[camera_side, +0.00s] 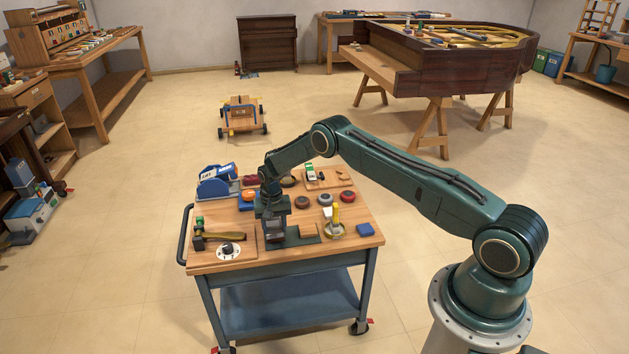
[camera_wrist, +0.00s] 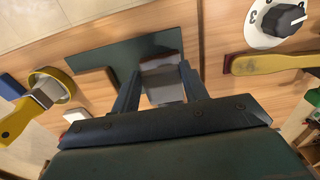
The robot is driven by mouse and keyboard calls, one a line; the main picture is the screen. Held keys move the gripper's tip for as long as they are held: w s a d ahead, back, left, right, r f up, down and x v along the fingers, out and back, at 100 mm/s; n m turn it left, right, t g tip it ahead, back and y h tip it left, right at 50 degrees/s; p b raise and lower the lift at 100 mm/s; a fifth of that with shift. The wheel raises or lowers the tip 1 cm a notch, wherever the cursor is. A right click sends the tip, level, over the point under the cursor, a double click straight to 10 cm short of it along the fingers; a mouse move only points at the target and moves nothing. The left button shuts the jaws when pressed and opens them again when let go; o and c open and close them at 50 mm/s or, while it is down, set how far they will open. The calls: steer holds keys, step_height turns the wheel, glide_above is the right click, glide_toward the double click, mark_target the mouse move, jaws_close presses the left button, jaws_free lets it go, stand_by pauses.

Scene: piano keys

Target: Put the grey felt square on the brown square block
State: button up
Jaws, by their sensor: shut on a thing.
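My gripper (camera_side: 275,236) points down over the dark green mat (camera_side: 303,239) near the front of the wooden cart top. In the wrist view, its two fingers (camera_wrist: 160,84) are closed on a small grey piece, which looks like the grey felt square (camera_wrist: 163,86). A brownish band (camera_wrist: 161,64) shows at the far edge of this piece. I cannot tell whether the band is part of it or the brown square block beneath. In the side view the fingers hide the held piece, and I cannot tell whether it touches anything below.
A hammer (camera_side: 222,236) and a white dial with a black knob (camera_side: 229,250) lie left. Several round tins and a blue device (camera_side: 217,182) stand behind.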

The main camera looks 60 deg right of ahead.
mark_target(274, 229)
steer(key=shift+f, duration=0.6)
steer(key=shift+f, duration=0.15)
steer(key=o, duration=1)
steer(key=shift+c, duration=0.2)
steer(key=shift+r, duration=0.2)
step_height(274, 229, up, 12)
